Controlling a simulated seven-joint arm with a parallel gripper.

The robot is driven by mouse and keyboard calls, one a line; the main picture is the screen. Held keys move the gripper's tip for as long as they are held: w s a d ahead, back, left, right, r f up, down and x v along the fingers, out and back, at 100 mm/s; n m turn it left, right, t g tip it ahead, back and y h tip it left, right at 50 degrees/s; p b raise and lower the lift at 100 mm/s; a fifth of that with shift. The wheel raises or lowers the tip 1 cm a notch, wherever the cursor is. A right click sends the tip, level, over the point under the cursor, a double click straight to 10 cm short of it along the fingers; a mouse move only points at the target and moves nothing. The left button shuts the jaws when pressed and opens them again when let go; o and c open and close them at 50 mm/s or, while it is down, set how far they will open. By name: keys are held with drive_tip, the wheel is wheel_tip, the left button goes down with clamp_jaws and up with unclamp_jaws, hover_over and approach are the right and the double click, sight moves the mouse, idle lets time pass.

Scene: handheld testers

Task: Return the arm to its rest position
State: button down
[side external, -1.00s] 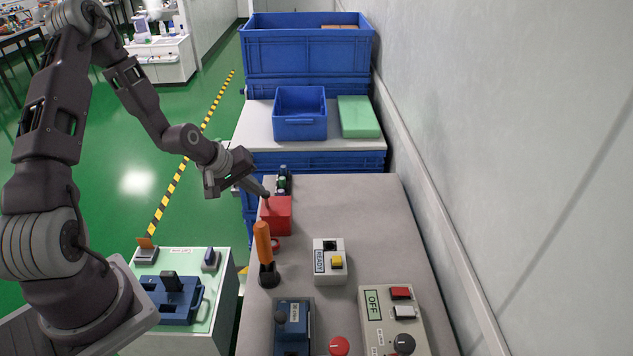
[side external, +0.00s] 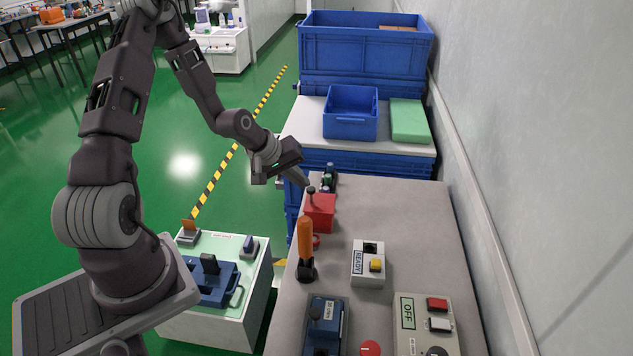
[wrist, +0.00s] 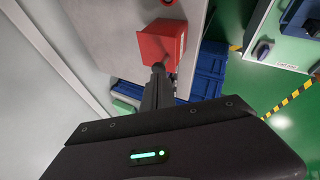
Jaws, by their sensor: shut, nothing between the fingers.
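My gripper (side external: 305,183) is shut and empty. I cannot tell whether the fingertips touch the knob. In the wrist view the closed fingers (wrist: 158,72) point at the edge of the red box (wrist: 158,38), and the knob is not clearly visible there. My arm reaches out over the left edge of the grey table (side external: 400,215).
An orange-handled lever (side external: 306,240), a READY box (side external: 368,262), a blue switch unit (side external: 326,318) and an OFF panel (side external: 408,315) stand on the table. A wall (side external: 540,150) is at right. Blue crates (side external: 365,52) stand behind. A low cabinet (side external: 215,325) carries more switches.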

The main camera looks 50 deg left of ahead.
drive_tip(key=s+d+r+m+g+y, duration=0.1)
drive_tip(key=s+d+r+m, duration=0.2)
drive_tip(key=s+r, duration=0.35)
drive_tip(key=s+d+r+m+g+y, duration=0.1)
drive_tip(key=s+d+r+m+y, duration=0.15)
drive_tip(key=r, duration=0.75)
drive_tip(key=s+d+r+m+h, duration=0.1)
drive_tip(key=s+d+r+m, duration=0.2)
drive_tip(key=s+d, duration=0.3)
drive_tip(key=s+d+r+m+h, duration=0.2)
drive_tip(key=s+d+r, duration=0.3)
drive_tip(key=s, duration=0.5)
drive_tip(key=shift+d+r+m+t, duration=0.15)
drive_tip(key=shift+d+m+t, duration=0.15)
drive_tip(key=shift+d+m, duration=0.25)
drive_tip(key=shift+a, duration=0.15)
